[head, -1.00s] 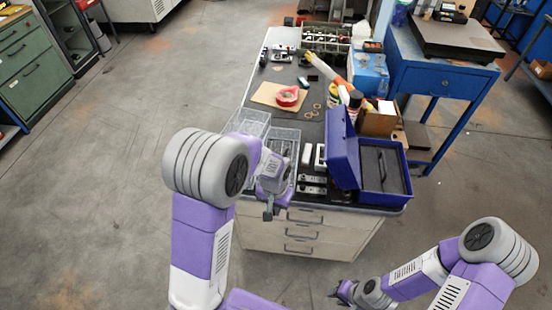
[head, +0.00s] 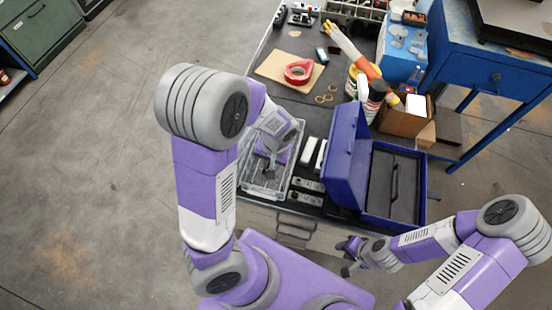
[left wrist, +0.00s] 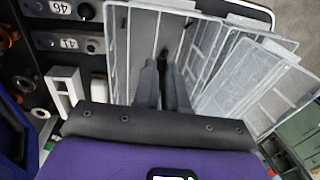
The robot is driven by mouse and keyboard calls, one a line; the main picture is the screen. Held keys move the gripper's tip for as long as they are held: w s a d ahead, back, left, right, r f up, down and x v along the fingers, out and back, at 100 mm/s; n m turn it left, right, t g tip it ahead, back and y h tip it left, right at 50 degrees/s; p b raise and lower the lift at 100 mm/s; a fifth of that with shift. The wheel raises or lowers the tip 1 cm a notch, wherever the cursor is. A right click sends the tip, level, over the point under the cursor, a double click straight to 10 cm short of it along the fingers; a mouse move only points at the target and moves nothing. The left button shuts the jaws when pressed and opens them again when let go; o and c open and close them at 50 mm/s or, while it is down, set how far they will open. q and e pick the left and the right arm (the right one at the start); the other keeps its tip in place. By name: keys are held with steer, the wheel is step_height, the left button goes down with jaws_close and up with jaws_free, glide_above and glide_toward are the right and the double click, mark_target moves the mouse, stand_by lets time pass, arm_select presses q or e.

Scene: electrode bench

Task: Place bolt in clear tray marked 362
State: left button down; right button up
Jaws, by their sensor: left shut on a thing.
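Clear trays stand at the left front of the bench. One clear tray (head: 259,188) lies under my left gripper (head: 270,172) in the head view. In the left wrist view a clear tray (left wrist: 118,45) is below the fingers and a second clear tray (left wrist: 262,85) lies to the right, at an angle. I cannot read the mark 362 on either. My left gripper (left wrist: 164,88) is shut on the bolt, pointing down over the tray; its fingers mostly hide the bolt. My right gripper (head: 348,262) hangs low in front of the bench; its finger opening is too small to judge.
An open blue case (head: 395,190) stands right of the trays. Metal plates with number labels (left wrist: 65,42) and a white block (left wrist: 64,86) lie beside the trays. Red tape (head: 299,71) sits on cardboard farther back.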

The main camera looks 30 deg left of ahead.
arm_select(q)
steer(key=b, duration=0.2)
glide_above(266, 183)
steer(key=f, duration=0.5)
steer(key=shift+w+d+f, duration=0.1)
steer(key=shift+d+f, duration=0.15)
steer(key=shift+f, duration=0.15)
steer(key=shift+w+f+b, duration=0.1)
steer(key=shift+f+b, duration=0.75)
steer(key=shift+f, duration=1.45)
steer(key=shift+f, duration=0.2)
steer(key=c, duration=1.2)
jaws_free()
steer(key=r+p, duration=0.1)
steer(key=r, duration=0.3)
steer(key=d+r+p, duration=0.1)
steer(key=r+p, duration=0.1)
steer(key=r, duration=0.2)
steer(key=d+r+p, duration=0.1)
steer(key=r, duration=0.3)
steer(key=shift+w+r, duration=0.15)
